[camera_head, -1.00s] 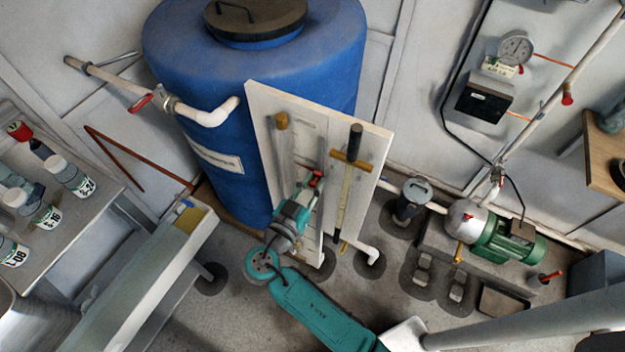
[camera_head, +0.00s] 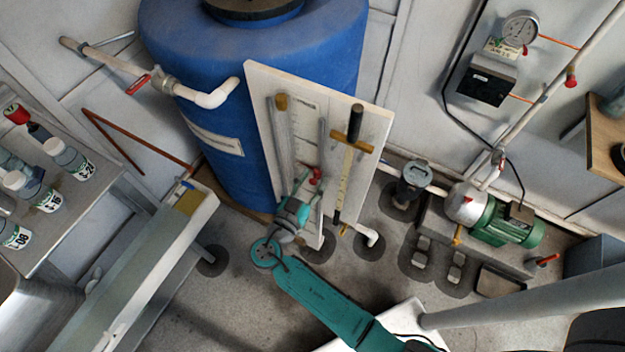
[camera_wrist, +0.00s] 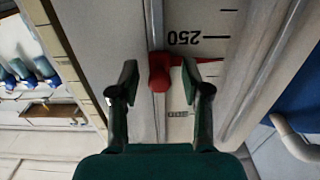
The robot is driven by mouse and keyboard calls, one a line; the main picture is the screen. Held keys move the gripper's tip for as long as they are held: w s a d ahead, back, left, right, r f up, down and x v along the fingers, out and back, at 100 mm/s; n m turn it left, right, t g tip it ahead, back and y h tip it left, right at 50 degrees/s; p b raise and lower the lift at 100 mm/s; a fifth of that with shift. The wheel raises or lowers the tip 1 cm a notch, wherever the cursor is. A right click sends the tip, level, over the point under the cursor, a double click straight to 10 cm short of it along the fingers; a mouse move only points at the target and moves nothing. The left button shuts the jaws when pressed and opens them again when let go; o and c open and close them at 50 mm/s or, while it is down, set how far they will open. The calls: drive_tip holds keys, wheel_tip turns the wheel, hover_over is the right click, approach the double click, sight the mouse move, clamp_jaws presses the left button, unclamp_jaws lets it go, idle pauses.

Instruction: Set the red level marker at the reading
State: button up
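The red level marker (camera_head: 316,174) sits on a rail on the front of the white gauge board (camera_head: 262,85). In the wrist view the marker (camera_wrist: 160,72) has its thin pointer reaching right over the scale, just below the printed 250 (camera_wrist: 185,38), which appears upside down. My gripper (camera_head: 303,192) is at the board, close to the marker. In the wrist view its two fingers stand on either side of the marker's knob, with a visible gap on each side. It looks open. A small printed label (camera_wrist: 178,114) is on the scale below the pointer; I cannot read it.
The blue tank (camera_head: 185,65) stands behind the board. A white pipe with a red valve handle (camera_head: 137,84) is at the left. A green pump (camera_head: 500,225) stands right.

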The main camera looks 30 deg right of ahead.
drive_tip(key=v, duration=1.2)
idle(0.5)
drive_tip(key=s+d+f+n+y, duration=0.8)
drive_tip(key=d+f+n, duration=0.1)
drive_tip(key=d+f, duration=0.25)
drive_tip(key=s+f+n+g+y, duration=0.1)
drive_tip(key=s+f+n+y, duration=0.15)
drive_tip(key=s, duration=0.45)
drive_tip(key=s+r+t+y, duration=0.1)
drive_tip(key=s+r, duration=0.3)
drive_tip(key=r, duration=0.4)
drive_tip(key=s+a+r+t+y, duration=0.1)
drive_tip(key=s+r+t, duration=0.1)
drive_tip(key=s+r, duration=0.3)
drive_tip(key=s+a+r+t+y, duration=0.1)
drive_tip(key=s+r, duration=0.3)
drive_tip(key=r, duration=0.7)
drive_tip(key=shift+s+m+t+y, duration=0.25)
drive_tip(key=shift+m+t+y, duration=0.1)
drive_tip(key=shift+t+y, duration=0.25)
